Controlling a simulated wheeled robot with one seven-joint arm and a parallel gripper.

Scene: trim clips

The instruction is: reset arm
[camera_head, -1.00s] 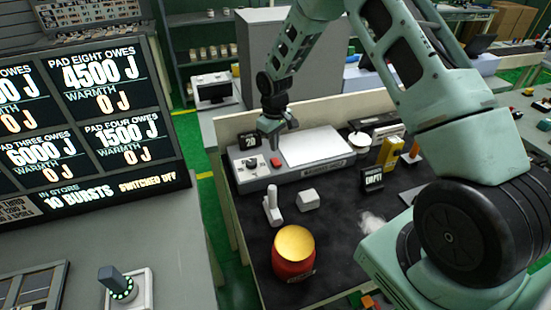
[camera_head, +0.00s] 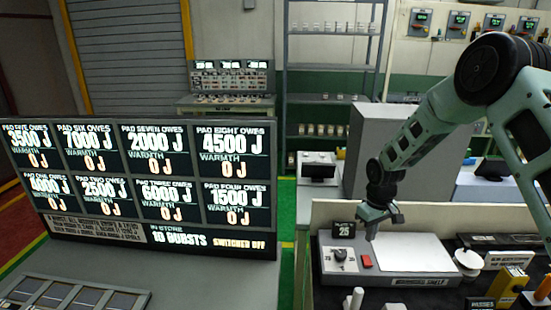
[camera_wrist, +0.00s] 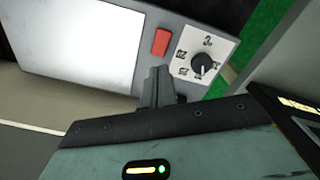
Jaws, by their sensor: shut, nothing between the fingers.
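My gripper (camera_head: 372,225) hangs at the end of my green arm, fingers down, above the left part of a grey device labelled as a shelf (camera_head: 390,279). In the wrist view my gripper's dark fingers (camera_wrist: 158,88) are together with nothing between them. Beyond them are the device's red button (camera_wrist: 161,42) and a black dial (camera_wrist: 202,64) on a white plate. The device's white plate top (camera_head: 411,250) is bare. I cannot tell how high the fingers are above the device.
A large display board (camera_head: 140,185) stands at left, showing joules owed and "switched off". A small display reading 25 (camera_head: 343,229) stands behind the dial. A round white item (camera_head: 468,260) and a yellow block (camera_head: 508,284) are to the right. Shelving stands behind.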

